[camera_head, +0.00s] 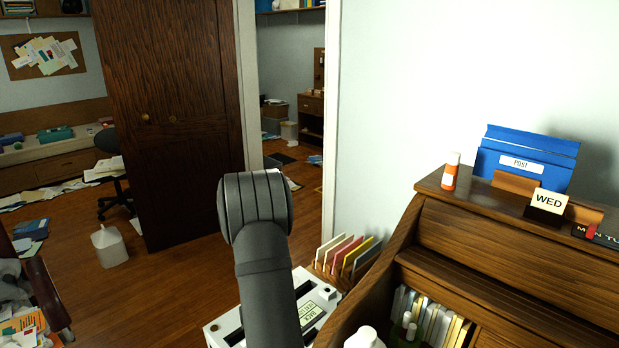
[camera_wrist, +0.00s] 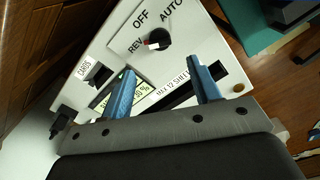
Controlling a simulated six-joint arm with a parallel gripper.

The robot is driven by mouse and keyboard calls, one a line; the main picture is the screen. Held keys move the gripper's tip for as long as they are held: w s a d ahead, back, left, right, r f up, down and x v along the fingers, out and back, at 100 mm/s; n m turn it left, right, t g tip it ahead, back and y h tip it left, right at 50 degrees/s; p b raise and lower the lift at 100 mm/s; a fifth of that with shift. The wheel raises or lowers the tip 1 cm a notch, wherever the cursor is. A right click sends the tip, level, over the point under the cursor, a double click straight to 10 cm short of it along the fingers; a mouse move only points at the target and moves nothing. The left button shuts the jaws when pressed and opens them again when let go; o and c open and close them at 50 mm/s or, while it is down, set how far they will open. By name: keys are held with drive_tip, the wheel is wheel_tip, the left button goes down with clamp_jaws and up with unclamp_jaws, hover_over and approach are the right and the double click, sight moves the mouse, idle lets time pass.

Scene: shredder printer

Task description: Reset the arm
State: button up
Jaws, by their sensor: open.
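My gripper (camera_wrist: 161,67) shows in the wrist view with its two blue fingers apart and nothing between them. It is over the white top of a shredder (camera_wrist: 112,48), which has a dark slot, a slot marked CARDS and a black knob (camera_wrist: 157,40) with positions REV, OFF and AUTO. The knob's red and white pointer is towards REV. In the head view my dark grey arm (camera_head: 258,230) stands in front of the shredder (camera_head: 226,323) and hides part of it. The gripper's fingers are not visible there.
A wooden roll-top desk (camera_head: 480,255) stands close on the right, with an orange pill bottle (camera_head: 450,172), a blue POST holder (camera_head: 525,155) and a WED block (camera_head: 548,201) on top. Colored folders (camera_head: 347,255) stand behind the shredder. Open floor (camera_head: 170,285) lies to the left.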

wheel_tip(320, 180, down, 8)
drive_tip(key=shift+f, duration=0.2)
drive_tip(key=shift+r, duration=0.1)
idle(0.4)
wheel_tip(320, 180, up, 17)
wheel_tip(320, 180, down, 17)
drive_tip(key=shift+f, duration=0.1)
drive_tip(key=shift+m, duration=0.3)
drive_tip(key=m, duration=1.3)
idle(0.6)
